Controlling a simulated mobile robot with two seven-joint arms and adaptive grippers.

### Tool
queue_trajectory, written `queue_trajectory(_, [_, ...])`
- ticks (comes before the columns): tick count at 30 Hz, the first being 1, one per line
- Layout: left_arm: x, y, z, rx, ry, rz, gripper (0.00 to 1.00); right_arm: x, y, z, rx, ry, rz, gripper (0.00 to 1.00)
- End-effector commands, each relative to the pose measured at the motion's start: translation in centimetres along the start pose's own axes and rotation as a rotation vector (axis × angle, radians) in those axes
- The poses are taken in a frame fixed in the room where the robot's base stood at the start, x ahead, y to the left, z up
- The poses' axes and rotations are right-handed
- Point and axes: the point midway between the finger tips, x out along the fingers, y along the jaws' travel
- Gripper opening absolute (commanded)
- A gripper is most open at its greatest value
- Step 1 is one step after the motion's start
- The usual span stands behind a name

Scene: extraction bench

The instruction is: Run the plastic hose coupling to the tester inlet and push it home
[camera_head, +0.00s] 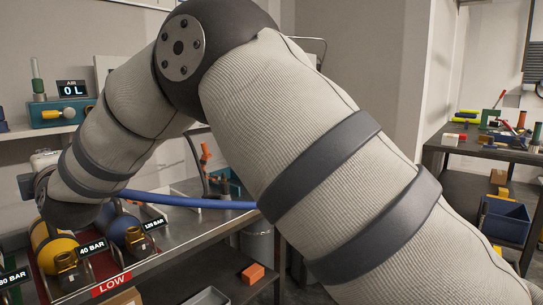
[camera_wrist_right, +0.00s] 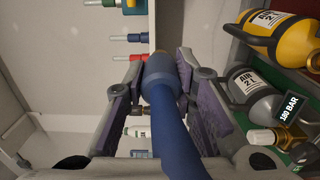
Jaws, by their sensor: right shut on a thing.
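My right gripper (camera_wrist_right: 160,68) is shut on the blue plastic hose coupling (camera_wrist_right: 160,72) in the right wrist view. The blue hose (camera_wrist_right: 178,145) runs from the coupling towards the camera. In the head view the hose (camera_head: 190,201) runs right from my right arm's end and passes behind my arm. The coupling and the fingers are hidden there. My left gripper is not in view.
A yellow cylinder (camera_head: 48,246) and a blue cylinder (camera_head: 118,225) lie in a rack marked LOW on the left bench. Coloured fittings (camera_wrist_right: 122,37) line up in the wrist view. My right arm covers the middle of the head view. A second bench (camera_head: 470,150) stands right.

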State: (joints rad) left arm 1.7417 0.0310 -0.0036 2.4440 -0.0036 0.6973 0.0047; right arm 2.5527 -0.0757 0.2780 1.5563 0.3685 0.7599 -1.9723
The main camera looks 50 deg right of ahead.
Motion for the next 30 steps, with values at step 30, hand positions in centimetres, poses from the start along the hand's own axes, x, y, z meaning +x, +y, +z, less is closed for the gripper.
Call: queue_trajectory(30, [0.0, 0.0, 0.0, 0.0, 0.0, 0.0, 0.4, 0.0, 3.4, 8.1, 0.001, -0.002, 0.002, 0.0])
